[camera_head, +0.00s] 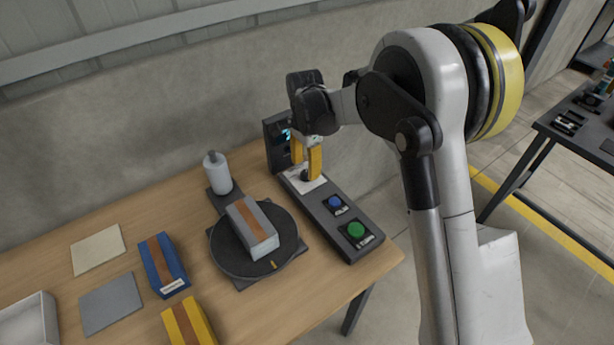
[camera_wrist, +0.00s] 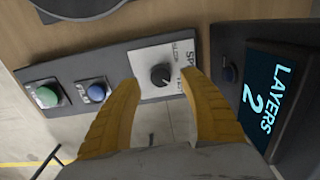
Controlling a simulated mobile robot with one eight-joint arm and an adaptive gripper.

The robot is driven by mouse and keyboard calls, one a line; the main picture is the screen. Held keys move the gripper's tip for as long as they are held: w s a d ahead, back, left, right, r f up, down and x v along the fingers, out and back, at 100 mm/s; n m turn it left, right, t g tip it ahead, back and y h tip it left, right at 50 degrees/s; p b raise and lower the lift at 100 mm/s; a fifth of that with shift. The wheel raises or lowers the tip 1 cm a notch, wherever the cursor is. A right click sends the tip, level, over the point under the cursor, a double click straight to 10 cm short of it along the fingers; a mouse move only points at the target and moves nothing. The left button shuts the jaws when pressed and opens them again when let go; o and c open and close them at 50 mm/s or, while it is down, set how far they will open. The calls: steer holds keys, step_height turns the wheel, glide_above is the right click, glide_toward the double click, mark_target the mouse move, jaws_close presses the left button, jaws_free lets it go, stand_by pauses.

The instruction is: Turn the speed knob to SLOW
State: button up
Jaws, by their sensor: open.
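The speed knob (camera_wrist: 161,75) is a small black dial on a white label plate (camera_wrist: 151,54) in the wrist view. Lettering on the plate is partly readable; the knob's exact setting is hard to make out. My gripper (camera_wrist: 160,88) has its two yellow fingers spread, one on each side of the knob, with gaps between fingers and dial. In the head view my gripper (camera_head: 307,170) points down over the far part of the dark control panel (camera_head: 319,206), and the knob (camera_head: 305,176) is partly hidden by a finger.
A blue button (camera_head: 335,202) and a green button (camera_head: 355,230) sit nearer on the panel. A display (camera_wrist: 268,103) reading "LAYERS 2" stands beside the knob. A round turntable (camera_head: 233,262) carries a grey box (camera_head: 252,228).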

mark_target(306, 173)
steer(key=shift+f+b, duration=0.4)
steer(key=shift+f, duration=1.2)
jaws_close()
